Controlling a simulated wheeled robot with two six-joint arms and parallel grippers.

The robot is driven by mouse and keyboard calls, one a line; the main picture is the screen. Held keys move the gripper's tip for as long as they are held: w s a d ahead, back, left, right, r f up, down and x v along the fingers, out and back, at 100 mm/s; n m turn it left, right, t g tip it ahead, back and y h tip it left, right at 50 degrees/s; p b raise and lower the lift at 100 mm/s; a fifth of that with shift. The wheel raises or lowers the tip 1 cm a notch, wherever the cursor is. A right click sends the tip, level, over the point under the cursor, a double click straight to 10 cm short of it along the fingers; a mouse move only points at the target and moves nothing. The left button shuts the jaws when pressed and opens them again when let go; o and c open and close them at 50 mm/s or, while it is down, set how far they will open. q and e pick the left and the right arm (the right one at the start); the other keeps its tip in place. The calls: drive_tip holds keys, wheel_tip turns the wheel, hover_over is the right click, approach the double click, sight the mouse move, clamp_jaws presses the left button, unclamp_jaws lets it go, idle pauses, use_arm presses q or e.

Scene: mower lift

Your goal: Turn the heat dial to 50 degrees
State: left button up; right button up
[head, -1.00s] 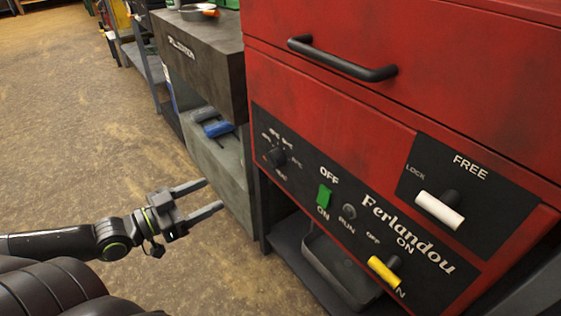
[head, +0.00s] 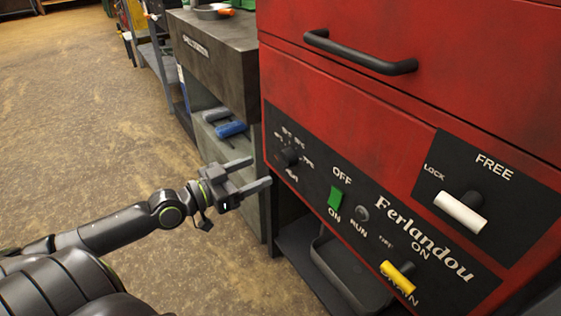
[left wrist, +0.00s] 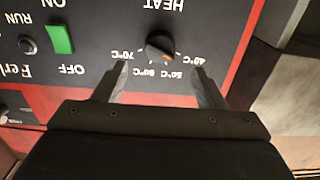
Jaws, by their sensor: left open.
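The heat dial (head: 290,157) is a round black knob at the left end of the red machine's black control panel (head: 325,187). In the left wrist view the dial (left wrist: 160,44) appears upside down, with an orange pointer mark toward the 50 and 40 labels; its exact setting is hard to tell. Printed marks from 40 to 70 °C (left wrist: 148,72) curve around it. My left gripper (head: 260,172) is open and empty, just left of the dial in the head view. In the left wrist view its fingertips (left wrist: 157,76) lie either side of the dial, apart from it.
A green ON/OFF switch (head: 336,198), a yellow-handled lever (head: 398,277) and a white-handled lock lever (head: 460,212) share the machine's front. A drawer handle (head: 360,54) sticks out above. A grey bench (head: 215,60) stands to the left. Open floor lies left.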

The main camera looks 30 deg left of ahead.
sight(281, 159)
use_arm(q)
drive_tip(key=shift+x, duration=3.95)
drive_tip(key=c, duration=1)
